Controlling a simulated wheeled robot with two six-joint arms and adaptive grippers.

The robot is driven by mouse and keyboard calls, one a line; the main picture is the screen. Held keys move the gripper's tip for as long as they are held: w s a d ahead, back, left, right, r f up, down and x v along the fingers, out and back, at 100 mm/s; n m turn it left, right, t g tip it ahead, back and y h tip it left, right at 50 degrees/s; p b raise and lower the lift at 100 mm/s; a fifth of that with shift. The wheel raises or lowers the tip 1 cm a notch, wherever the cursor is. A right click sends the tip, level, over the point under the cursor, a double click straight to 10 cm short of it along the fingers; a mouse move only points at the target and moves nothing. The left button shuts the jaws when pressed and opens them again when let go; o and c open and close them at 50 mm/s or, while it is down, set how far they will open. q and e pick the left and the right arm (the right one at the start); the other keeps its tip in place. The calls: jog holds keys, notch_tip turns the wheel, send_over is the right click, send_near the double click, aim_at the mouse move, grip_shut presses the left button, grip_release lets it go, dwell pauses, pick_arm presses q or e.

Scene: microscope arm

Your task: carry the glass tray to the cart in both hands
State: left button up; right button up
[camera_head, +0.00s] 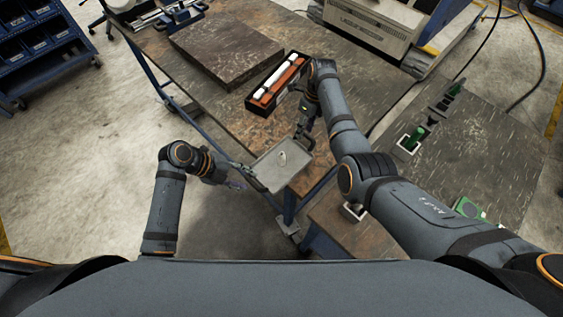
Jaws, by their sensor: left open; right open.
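A pale grey tray (271,174), which I take to be the glass tray, is at the near corner of the brown worktable, with a small whitish item (283,158) on it. Its near left part appears to reach past the table edge. My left gripper (241,176) is open at the tray's left side. My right gripper (304,134) is open by the tray's upper right corner, coming from above. Whether either gripper's fingers touch the tray is too small to tell. A blue cart (42,45) with bins stands at the upper left; I cannot tell whether it is the task's cart.
An open box (277,82) with a white rod and a dark slab (226,48) lie on the table (150,45) beyond the tray. A grey machine (370,25) stands at the back. A second table (470,150) at right holds green parts. Floor (90,130) at left is clear.

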pick_arm(q)
jog(key=shift+x, duration=1.4)
pick_arm(e)
jog(key=shift+s+a+f, duration=0.1)
jog(key=shift+a+f, duration=0.1)
jog(key=shift+f, duration=1.2)
pick_arm(q)
jog(key=shift+c, duration=0.2)
pick_arm(e)
jog(key=shift+r, duration=0.1)
jog(key=shift+c, duration=0.2)
pick_arm(q)
jog(key=shift+a, duration=0.1)
grip_shut()
pick_arm(e)
grip_shut()
